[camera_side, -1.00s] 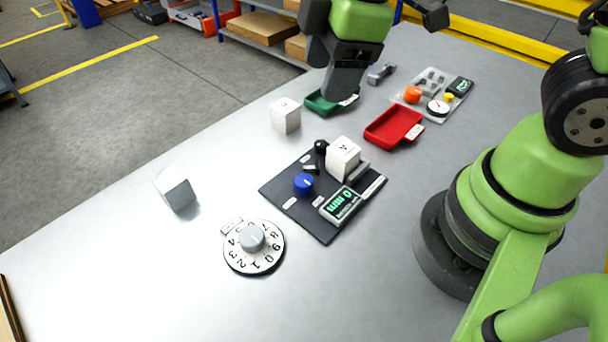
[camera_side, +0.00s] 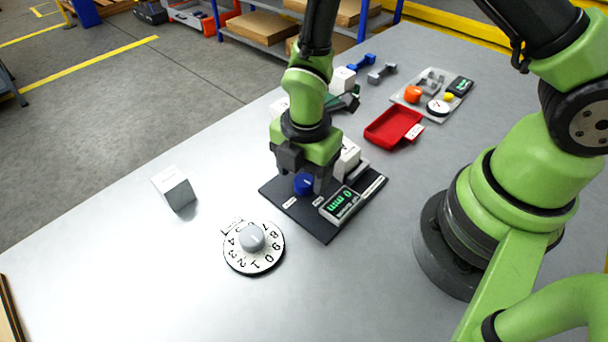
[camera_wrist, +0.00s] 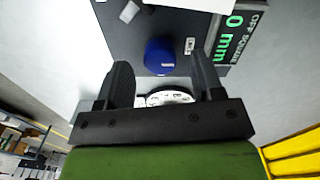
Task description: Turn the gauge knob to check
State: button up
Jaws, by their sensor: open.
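The blue gauge knob (camera_side: 304,184) stands on the dark gauge plate (camera_side: 326,229). It also shows in the wrist view (camera_wrist: 160,56). My gripper (camera_side: 303,180) points down over the plate with its fingers apart, and the knob shows between them. In the wrist view the fingertips (camera_wrist: 161,66) lie left and right of the knob, with gaps on both sides; I cannot tell how far down they reach. The gauge display (camera_side: 341,205) reads 0 mm, and "OFF SQUARE" shows beside it in the wrist view (camera_wrist: 236,28). A white box (camera_side: 349,158) on the plate is partly hidden by my gripper.
A numbered dial (camera_side: 253,260) with a grey knob lies in front of the plate. A white cube (camera_side: 176,188) stands at the left. A red tray (camera_side: 393,127) and a pale board of small parts (camera_side: 434,92) lie behind right. The front left table is clear.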

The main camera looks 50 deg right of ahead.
jog(key=shift+f, duration=0.9)
jog(key=shift+c, duration=0.2)
jog(key=c, duration=0.9)
